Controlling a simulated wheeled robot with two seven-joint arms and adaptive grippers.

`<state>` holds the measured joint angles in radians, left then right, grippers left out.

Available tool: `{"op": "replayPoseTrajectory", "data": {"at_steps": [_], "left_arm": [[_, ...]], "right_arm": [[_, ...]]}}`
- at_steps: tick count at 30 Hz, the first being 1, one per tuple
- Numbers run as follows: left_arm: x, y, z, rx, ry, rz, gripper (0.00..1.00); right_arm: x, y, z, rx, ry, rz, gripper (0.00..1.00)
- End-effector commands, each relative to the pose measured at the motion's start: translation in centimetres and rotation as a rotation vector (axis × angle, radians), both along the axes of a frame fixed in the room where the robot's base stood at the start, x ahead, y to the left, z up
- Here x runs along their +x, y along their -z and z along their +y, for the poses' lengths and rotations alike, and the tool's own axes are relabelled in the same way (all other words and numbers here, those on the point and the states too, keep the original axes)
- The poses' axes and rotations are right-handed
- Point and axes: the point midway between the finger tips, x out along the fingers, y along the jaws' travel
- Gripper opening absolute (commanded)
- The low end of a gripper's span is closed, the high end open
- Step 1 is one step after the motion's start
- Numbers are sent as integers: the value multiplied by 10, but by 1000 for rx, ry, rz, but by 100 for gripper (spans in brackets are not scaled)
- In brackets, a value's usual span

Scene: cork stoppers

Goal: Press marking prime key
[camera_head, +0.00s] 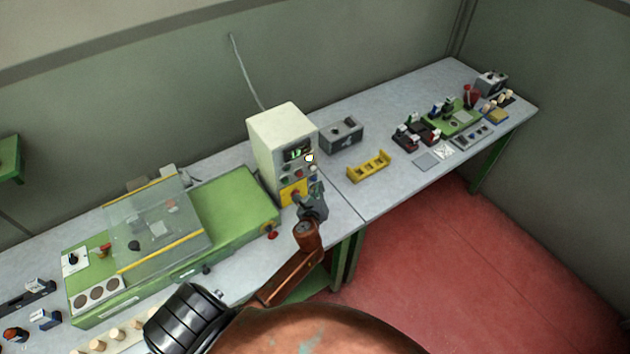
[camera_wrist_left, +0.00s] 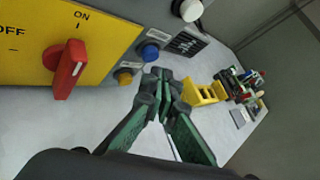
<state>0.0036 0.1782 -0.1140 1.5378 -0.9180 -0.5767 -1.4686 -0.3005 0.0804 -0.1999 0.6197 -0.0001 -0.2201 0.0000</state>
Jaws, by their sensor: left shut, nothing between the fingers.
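The pale control box (camera_head: 272,140) stands on the bench with a small lit display (camera_head: 298,154) and several buttons on its front. The left wrist view shows a blue button (camera_wrist_left: 150,52), an amber button (camera_wrist_left: 124,77) and a white button (camera_wrist_left: 190,10) low on the box. No readable label tells me which one is the marking prime key. A red rotary switch (camera_wrist_left: 68,68) sits on a yellow ON/OFF plate (camera_wrist_left: 25,45). My left gripper (camera_head: 316,187) is shut and empty before the box's lower front; its fingertips (camera_wrist_left: 160,75) appear just below the blue button. Contact is unclear.
A green machine with a clear cover (camera_head: 155,225) stands left of the box. A grey box (camera_head: 341,136) and a yellow rack (camera_head: 368,166) stand to its right. Further right are a green fixture (camera_head: 455,122) and small parts. Bare bench lies between.

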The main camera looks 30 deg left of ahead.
Motion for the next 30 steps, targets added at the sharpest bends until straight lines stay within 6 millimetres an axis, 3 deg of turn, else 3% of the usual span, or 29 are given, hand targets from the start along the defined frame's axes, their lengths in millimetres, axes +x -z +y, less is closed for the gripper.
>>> {"op": "replayPoseTrajectory", "data": {"at_steps": [30], "left_arm": [[5,-1,11,0,0,0,0]], "right_arm": [[1,-4,0,0,0,-1,0]]}}
